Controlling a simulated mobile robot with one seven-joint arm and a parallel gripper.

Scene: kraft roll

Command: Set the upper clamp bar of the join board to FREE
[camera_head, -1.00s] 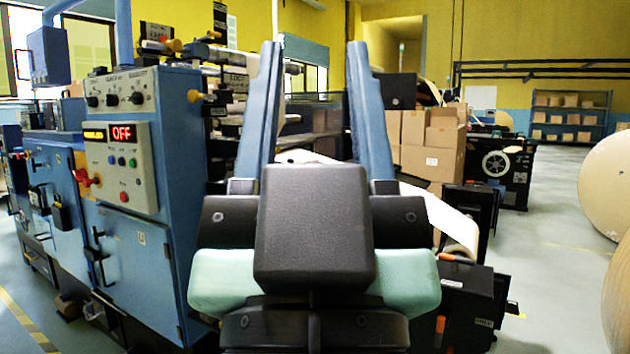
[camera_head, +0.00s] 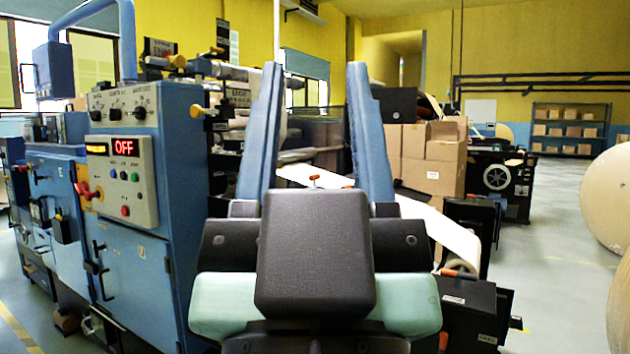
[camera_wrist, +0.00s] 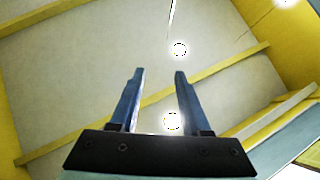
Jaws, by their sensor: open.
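My gripper (camera_head: 313,68) points up and away in the head view, with its two blue fingers wide apart and nothing between them. In the wrist view my gripper (camera_wrist: 159,73) is open and empty, facing the ceiling and yellow beams. Behind the blue machine cabinet, left of my gripper, is a group of rollers and bars with orange-yellow knobs (camera_head: 197,111) and small dark sign plates (camera_head: 238,97). I cannot tell which part is the join board or its upper clamp bar. Its setting is not readable. My gripper is apart from these parts.
The blue control cabinet (camera_head: 150,270), with a lit OFF display (camera_head: 124,147), stands close on the left. A pale paper web (camera_head: 440,228) and black machinery (camera_head: 470,310) are on the right. Cardboard boxes (camera_head: 432,165) stand behind. Open floor (camera_head: 565,260) lies at right, near large paper rolls (camera_head: 612,200).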

